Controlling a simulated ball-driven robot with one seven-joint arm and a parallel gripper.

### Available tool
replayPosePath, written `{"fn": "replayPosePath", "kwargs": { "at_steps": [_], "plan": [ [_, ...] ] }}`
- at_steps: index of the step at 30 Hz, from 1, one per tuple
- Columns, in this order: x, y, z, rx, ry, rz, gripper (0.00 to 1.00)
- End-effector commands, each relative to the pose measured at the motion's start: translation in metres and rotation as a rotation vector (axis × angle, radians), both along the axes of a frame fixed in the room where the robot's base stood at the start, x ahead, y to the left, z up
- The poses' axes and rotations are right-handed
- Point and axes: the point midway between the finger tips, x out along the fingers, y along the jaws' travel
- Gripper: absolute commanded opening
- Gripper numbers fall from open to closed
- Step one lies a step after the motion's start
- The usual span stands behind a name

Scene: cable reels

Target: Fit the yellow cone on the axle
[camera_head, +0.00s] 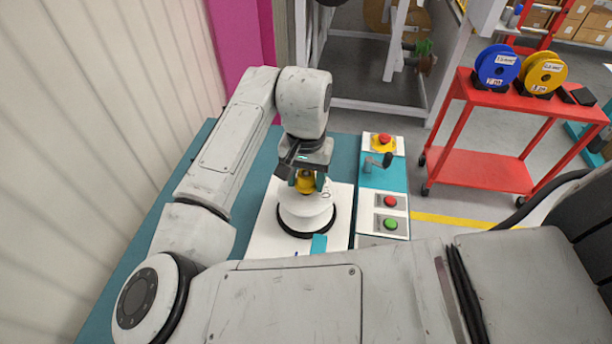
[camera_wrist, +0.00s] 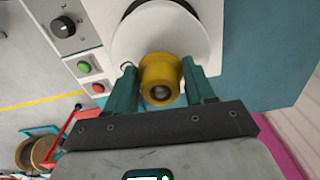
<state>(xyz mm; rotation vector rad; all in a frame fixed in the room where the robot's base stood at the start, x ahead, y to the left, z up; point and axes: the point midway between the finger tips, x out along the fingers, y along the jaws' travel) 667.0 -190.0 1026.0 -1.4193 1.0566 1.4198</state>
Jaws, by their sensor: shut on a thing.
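The yellow cone (camera_wrist: 161,77) is between the two teal fingers of my gripper (camera_wrist: 164,88) in the wrist view, with a dark hole in its middle facing the camera. In the head view the yellow cone (camera_head: 305,183) shows just under my gripper (camera_head: 307,180), above a white reel (camera_head: 306,212) with a black rim at its base. The white reel (camera_wrist: 188,35) also shows behind the cone in the wrist view. The axle cannot be told apart; the cone and gripper cover the reel's middle. I cannot tell whether the cone touches the reel.
A red cart (camera_head: 487,173) further right carries a blue reel (camera_head: 497,67) and a yellow reel (camera_head: 541,72). A wall is at the left.

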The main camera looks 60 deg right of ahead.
Motion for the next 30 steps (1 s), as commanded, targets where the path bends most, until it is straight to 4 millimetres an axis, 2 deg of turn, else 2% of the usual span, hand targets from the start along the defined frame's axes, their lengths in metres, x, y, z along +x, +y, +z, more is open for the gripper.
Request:
{"fn": "replayPosePath", "kwargs": {
  "at_steps": [24,25,30],
  "plan": [
    [0.0,0.0,-0.01,0.0,0.0,0.0,0.23],
    [0.0,0.0,-0.01,0.0,0.0,0.0,0.57],
    [0.0,0.0,-0.01,0.0,0.0,0.0,0.73]
  ]
}}
